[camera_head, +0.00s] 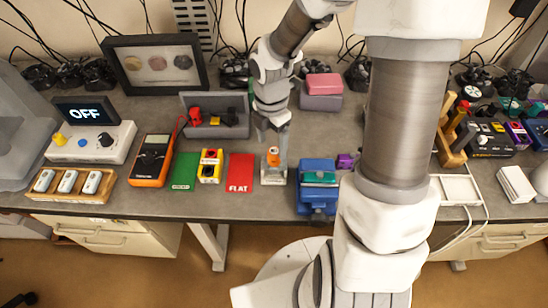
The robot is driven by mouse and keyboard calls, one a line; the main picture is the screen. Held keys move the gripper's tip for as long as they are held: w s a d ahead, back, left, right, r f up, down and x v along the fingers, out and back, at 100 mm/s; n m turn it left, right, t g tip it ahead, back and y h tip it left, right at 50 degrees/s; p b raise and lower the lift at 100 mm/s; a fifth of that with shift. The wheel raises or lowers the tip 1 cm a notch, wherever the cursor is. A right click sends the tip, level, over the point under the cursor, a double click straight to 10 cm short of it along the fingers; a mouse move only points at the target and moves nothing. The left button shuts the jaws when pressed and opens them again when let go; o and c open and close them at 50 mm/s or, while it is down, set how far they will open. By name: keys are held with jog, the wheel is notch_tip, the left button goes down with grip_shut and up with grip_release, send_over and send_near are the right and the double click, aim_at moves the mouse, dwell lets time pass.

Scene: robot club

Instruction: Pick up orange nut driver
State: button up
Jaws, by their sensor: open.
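A small orange piece (273,157), which looks like the handle of the orange nut driver, shows low at my gripper. My gripper (273,168) points down over the front part of the table, between the red "FLAT" card and the blue box. It is open, and the orange piece appears between or just behind its fingers. I cannot tell whether the fingers touch it. The nut driver's shaft is hidden or too small to make out. A pale flat piece lies below the gripper.
The red card (240,173), yellow block (210,166), green card (185,171) and orange multimeter (153,158) lie to the left. A blue box (316,189) stands close on the right. A grey bin (214,131) and stacked pink-and-mauve boxes (322,93) stand behind.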

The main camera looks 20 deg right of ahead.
aim_at(274, 151)
jog(key=f, duration=0.5)
jog(key=shift+s+d, duration=0.2)
jog(key=shift+d, duration=0.05)
grip_shut()
